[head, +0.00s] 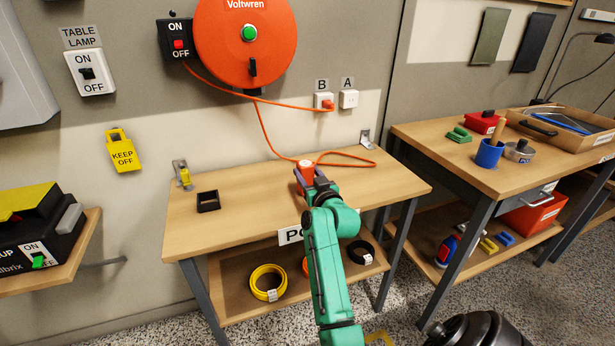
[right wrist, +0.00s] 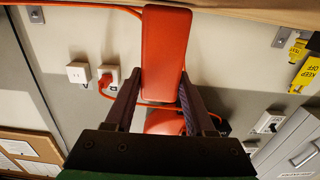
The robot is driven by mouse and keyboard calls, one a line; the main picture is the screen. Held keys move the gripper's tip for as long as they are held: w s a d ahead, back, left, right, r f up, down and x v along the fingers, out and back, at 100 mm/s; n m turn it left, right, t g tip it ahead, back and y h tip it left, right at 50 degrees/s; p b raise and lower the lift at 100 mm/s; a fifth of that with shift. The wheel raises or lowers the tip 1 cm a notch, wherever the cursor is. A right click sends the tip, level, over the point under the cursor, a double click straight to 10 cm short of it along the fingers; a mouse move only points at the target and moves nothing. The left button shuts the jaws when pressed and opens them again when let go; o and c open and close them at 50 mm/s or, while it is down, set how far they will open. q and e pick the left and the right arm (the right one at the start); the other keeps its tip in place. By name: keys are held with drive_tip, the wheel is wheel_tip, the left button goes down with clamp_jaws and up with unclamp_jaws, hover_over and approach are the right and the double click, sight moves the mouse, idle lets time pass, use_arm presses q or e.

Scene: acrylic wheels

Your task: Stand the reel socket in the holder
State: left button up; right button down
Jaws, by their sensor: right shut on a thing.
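The reel socket is an orange-red block (head: 306,168) with a pale top face, at the end of an orange cable on the table. My right gripper (head: 305,184) is shut on it. In the right wrist view the socket (right wrist: 166,50) sits between the two dark fingers (right wrist: 158,98). I cannot tell whether its base touches the table. The holder, a small black square open-topped box (head: 208,201), stands empty on the table to the left of the socket. My left gripper is not in view.
The table (head: 255,222) is clear between holder and socket. The orange cable (head: 347,155) loops behind and right of the socket, from the wall reel (head: 245,40). A metal bracket with a yellow part (head: 184,176) stands behind the holder. A shelf below holds cable coils (head: 267,283).

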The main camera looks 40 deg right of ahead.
drive_tip(key=shift+f, duration=0.1)
drive_tip(key=c, duration=0.7)
unclamp_jaws()
drive_tip(key=shift+f, duration=0.15)
drive_tip(key=o, duration=0.5)
drive_tip(key=shift+c, duration=0.2)
drive_tip(key=shift+r, duration=0.25)
drive_tip(key=shift+s+a+f, duration=0.15)
drive_tip(key=shift+s, duration=0.15)
drive_tip(key=v, duration=1.1)
